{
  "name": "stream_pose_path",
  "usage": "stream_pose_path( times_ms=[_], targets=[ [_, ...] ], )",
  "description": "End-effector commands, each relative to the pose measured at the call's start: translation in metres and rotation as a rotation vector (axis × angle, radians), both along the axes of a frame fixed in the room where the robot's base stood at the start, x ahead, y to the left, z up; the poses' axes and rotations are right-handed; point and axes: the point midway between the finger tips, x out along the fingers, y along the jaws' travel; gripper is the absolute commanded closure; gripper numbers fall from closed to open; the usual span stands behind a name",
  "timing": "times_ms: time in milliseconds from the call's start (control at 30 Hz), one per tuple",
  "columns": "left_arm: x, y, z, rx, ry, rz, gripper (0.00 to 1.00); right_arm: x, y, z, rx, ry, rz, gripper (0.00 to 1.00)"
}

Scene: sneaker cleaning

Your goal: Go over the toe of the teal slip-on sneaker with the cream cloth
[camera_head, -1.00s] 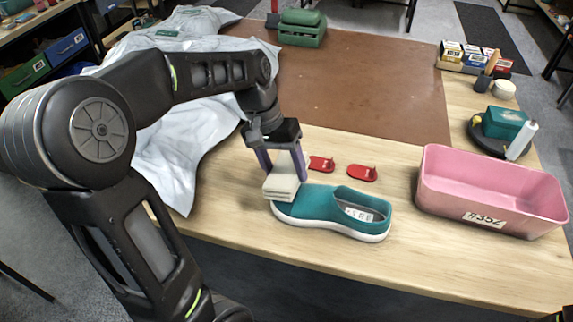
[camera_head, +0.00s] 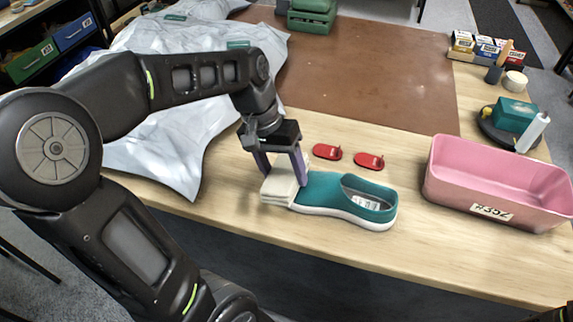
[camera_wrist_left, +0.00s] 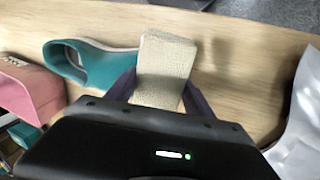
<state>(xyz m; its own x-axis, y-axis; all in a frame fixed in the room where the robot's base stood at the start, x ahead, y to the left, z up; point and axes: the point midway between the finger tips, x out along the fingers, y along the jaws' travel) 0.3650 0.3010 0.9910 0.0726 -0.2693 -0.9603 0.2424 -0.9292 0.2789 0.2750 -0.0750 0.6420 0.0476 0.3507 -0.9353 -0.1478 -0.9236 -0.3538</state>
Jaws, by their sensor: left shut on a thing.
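The teal slip-on sneaker (camera_head: 345,196) lies on the wooden table with its toe to the left and its opening to the right. It also shows in the left wrist view (camera_wrist_left: 92,66). My left gripper (camera_head: 283,176) is shut on the folded cream cloth (camera_head: 280,188), with a purple finger on each side. The cloth is at the toe end of the sneaker, low by the table's front edge. In the left wrist view the cloth (camera_wrist_left: 163,68) overlaps the toe tip; whether it presses on it I cannot tell. My right gripper is not in view.
Two red pieces (camera_head: 328,152) lie behind the sneaker. A pink bin (camera_head: 500,190) stands to its right. A pale crumpled sheet (camera_head: 180,150) covers the table's left side. A brown mat (camera_head: 370,75) lies behind, mostly clear. Small boxes (camera_head: 487,46) stand at the back right.

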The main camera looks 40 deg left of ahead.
Motion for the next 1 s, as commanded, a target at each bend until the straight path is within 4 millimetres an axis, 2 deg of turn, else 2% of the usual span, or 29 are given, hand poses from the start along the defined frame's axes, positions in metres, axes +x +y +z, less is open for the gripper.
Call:
stream_pose_path(
  times_ms=[100,300,833,1000],
  targets=[
    [-0.012,-0.004,-0.001,-0.001,0.001,0.0,0.71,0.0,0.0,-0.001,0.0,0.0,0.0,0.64],
    [-0.021,-0.006,-0.002,-0.001,0.003,-0.002,0.71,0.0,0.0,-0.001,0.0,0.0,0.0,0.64],
    [-0.02,-0.006,-0.002,-0.001,0.003,-0.001,0.71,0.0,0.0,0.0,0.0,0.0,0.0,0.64],
    [-0.013,-0.004,-0.001,-0.001,0.003,-0.001,0.71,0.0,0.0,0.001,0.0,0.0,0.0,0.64]
  ],
)
